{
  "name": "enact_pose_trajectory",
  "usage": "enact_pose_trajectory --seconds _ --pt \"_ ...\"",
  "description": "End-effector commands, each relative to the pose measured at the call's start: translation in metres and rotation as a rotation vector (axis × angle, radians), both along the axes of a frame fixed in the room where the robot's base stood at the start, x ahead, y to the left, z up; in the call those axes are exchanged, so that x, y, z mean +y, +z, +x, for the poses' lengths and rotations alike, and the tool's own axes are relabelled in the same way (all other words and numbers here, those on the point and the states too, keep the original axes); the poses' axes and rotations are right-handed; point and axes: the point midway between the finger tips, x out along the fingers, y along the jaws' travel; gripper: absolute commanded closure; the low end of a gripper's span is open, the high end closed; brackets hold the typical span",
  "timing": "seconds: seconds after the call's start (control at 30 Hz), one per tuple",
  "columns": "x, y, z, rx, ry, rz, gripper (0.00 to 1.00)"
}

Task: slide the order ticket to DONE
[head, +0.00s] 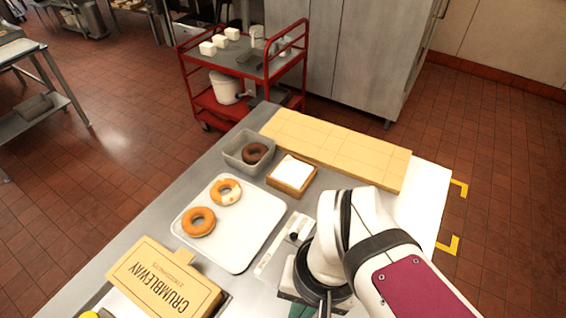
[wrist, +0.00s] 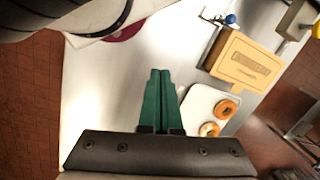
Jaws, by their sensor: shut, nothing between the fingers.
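My gripper (wrist: 158,73) shows its two green fingers pressed together in the wrist view, with nothing between them, over the pale worktop. In the head view my own arm hides most of it. A narrow pale strip (head: 266,263) with a small dark-marked piece (head: 298,232) lies right of the tray, partly behind my wrist. I cannot tell whether this is the order ticket and its track. No DONE lettering is readable in either view.
A white tray (head: 243,255) holds two donuts (head: 201,221). Behind it are a grey bin (head: 233,152) with a dark donut and a wooden box (head: 292,186) with white contents. A CRUMBLEWAY box (head: 165,280) stands front left. A tan board (head: 335,146) lies at the back.

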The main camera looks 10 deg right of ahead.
Motion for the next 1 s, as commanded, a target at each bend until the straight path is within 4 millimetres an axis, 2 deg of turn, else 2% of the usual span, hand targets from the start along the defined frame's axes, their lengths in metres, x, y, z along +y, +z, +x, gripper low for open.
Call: enact_pose_trajectory --seconds 0.17,0.27,0.37,0.4,0.5,0.6,0.63,0.7,0.83,1.0 --pt "0.000 0.000 0.000 0.000 0.000 0.000 1.00" --pt "-0.001 0.002 0.006 -0.002 0.012 -0.004 0.86" --pt "-0.012 0.008 0.052 -0.011 0.104 -0.036 0.68" --pt "-0.019 0.009 0.081 -0.020 0.164 -0.057 0.60" --pt "-0.036 -0.001 0.148 -0.038 0.309 -0.101 0.43" --pt "-0.050 -0.018 0.197 -0.051 0.420 -0.133 0.43" --pt "-0.053 -0.023 0.206 -0.053 0.441 -0.139 0.43" --pt "-0.057 -0.030 0.219 -0.057 0.475 -0.148 0.43" --pt "-0.058 -0.050 0.222 -0.056 0.486 -0.150 0.43" --pt "-0.058 -0.100 0.221 -0.053 0.485 -0.149 0.43"
